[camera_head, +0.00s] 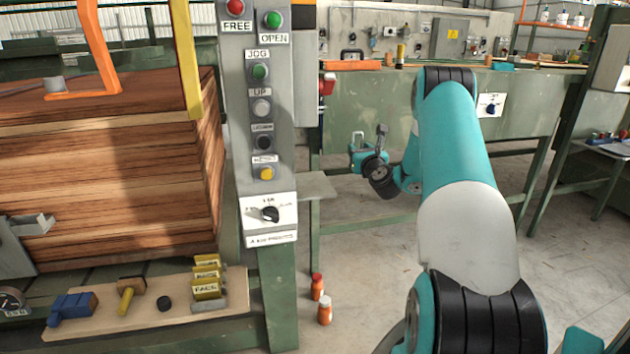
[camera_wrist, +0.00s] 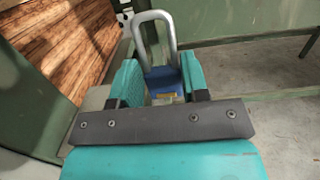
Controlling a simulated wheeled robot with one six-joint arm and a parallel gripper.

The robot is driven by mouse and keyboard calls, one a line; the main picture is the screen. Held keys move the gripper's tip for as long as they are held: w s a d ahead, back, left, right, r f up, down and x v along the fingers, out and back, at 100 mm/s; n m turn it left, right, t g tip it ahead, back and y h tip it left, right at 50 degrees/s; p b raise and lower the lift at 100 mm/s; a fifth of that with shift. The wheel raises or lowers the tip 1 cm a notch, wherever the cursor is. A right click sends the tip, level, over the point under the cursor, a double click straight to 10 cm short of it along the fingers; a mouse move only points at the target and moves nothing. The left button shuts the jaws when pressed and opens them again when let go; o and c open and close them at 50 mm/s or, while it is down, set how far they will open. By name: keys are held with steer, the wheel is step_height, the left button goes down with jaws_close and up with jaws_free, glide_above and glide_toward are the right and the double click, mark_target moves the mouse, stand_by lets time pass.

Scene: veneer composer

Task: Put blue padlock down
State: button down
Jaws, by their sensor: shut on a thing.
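The blue padlock (camera_wrist: 163,78) shows in the wrist view, with a blue body and a grey shackle standing up and away from me. My gripper (camera_wrist: 160,88) is shut on its body between two teal fingers, which hide its sides. In the head view my gripper (camera_head: 358,150) is in the air to the right of the control post, above and right of a small grey ledge (camera_head: 315,187).
The control post (camera_head: 268,130) with buttons and a stack of wood (camera_head: 110,170) stand left. A low wooden shelf (camera_head: 130,318) holds a blue blocky object (camera_head: 72,308), a yellow-handled tool and yellow labelled blocks. Two orange bottles (camera_head: 322,302) stand on the floor. A green machine is behind.

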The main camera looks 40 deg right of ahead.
steer(key=w+a+p, duration=0.7)
steer(key=a, duration=0.4)
steer(key=f+b, duration=0.6)
steer(key=b, duration=0.1)
steer(key=shift+s+d+f, duration=0.15)
steer(key=shift+s+f, duration=0.1)
steer(key=shift+f, duration=0.15)
steer(key=shift+w+f, duration=0.1)
steer(key=shift+f, duration=0.2)
steer(key=c, duration=0.6)
jaws_free()
